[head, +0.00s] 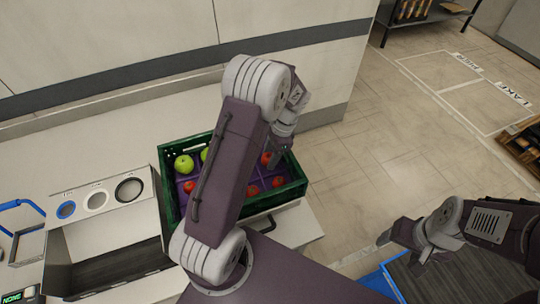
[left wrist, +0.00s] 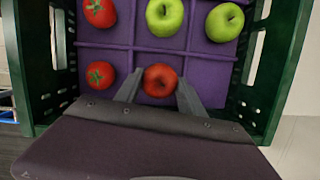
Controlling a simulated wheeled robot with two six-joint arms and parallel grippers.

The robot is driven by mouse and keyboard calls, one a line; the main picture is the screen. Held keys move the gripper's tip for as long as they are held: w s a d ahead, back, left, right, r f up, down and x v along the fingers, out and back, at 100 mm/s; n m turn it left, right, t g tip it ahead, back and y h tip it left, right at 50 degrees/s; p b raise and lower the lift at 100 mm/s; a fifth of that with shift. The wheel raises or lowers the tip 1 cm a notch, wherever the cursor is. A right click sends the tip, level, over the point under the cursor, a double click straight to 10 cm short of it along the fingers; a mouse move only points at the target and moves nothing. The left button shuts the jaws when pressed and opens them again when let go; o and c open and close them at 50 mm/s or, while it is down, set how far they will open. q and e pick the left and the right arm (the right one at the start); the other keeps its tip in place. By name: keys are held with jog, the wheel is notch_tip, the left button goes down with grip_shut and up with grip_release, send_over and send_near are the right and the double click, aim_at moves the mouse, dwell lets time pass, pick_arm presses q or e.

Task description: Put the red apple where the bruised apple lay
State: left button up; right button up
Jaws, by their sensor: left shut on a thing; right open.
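My left gripper (left wrist: 159,92) is shut on a red apple (left wrist: 160,80), with one finger on each side of it. The apple is at a middle compartment of the purple insert; I cannot tell whether it touches the floor. In the head view my left gripper (head: 276,152) is over the right part of the green crate (head: 295,188), where my arm hides much of the crate. No bruise can be made out on any visible apple. My right gripper (head: 384,239) is open and empty, away from the crate at the lower right.
The compartment (left wrist: 214,78) right of the held apple looks bare. A panel with ringed holes (head: 97,200) stands left of the crate. Open floor (head: 400,150) lies to the right.

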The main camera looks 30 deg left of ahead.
pick_arm(q)
jog(key=o, duration=1.4)
jog(key=shift+r, duration=0.1)
notch_tip(320, 180, up, 7)
jog(key=p, duration=0.7)
